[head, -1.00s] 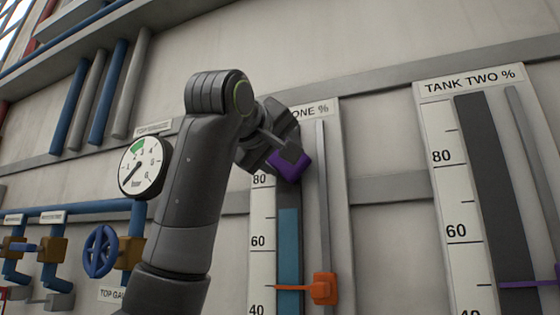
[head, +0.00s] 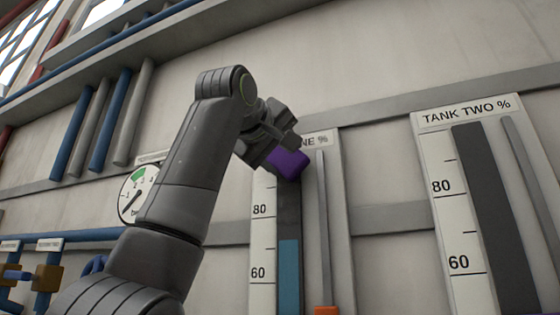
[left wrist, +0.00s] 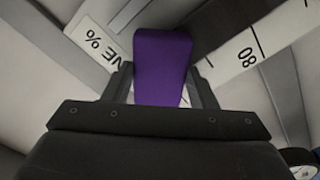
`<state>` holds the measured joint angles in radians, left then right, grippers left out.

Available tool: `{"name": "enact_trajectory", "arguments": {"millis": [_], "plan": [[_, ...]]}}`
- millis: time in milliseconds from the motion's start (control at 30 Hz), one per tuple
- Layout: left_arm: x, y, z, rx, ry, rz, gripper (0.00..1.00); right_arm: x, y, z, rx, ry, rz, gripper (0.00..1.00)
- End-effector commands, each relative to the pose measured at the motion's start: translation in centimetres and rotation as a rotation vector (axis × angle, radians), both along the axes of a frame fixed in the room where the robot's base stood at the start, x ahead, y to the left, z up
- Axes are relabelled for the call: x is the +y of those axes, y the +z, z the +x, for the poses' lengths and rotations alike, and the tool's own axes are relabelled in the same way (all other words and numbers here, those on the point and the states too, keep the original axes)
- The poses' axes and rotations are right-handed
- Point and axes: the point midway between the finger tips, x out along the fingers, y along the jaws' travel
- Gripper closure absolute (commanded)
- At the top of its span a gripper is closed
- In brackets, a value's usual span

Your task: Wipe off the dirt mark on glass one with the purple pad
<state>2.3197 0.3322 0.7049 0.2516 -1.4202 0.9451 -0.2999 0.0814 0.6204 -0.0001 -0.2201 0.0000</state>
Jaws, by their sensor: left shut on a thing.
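My left gripper (head: 284,143) is shut on the purple pad (head: 288,163), in front of the top of the tank one gauge. The left wrist view shows the pad (left wrist: 162,66) between the two fingers of the gripper (left wrist: 160,85). Glass one (head: 289,215) is a dark upright strip with a blue column (head: 289,275) in its lower part, its top at a level between 60 and 80. The pad covers the upper end of the glass. I see no dirt mark; the pad and gripper hide part of the glass. I cannot tell whether the pad touches it.
The tank two gauge (head: 437,205) stands to the right. A round pressure dial (head: 135,193) is partly behind my left arm. An orange slider (head: 326,310) shows at the bottom edge. Blue and grey pipes (head: 109,120) run on the upper left wall.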

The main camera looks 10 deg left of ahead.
Motion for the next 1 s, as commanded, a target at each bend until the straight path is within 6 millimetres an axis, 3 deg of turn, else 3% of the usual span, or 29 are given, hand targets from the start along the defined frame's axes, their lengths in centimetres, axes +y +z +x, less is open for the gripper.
{"name": "enact_trajectory", "arguments": {"millis": [167,500,733,1000], "plan": [[0.0,-0.2,0.0,0.000,0.000,0.000,0.66,0.0,-0.3,0.0,0.000,0.000,0.000,0.28],[0.1,-3.1,-0.1,0.000,0.000,0.000,0.66,0.0,-3.2,0.0,0.000,0.000,0.000,0.28],[0.0,-3.6,-0.1,0.001,0.000,0.000,0.66,0.0,-3.6,0.0,0.000,0.000,0.000,0.28],[0.0,-6.1,-0.1,0.001,-0.001,0.000,0.66,0.1,-5.9,0.0,0.000,0.000,0.001,0.28]]}}
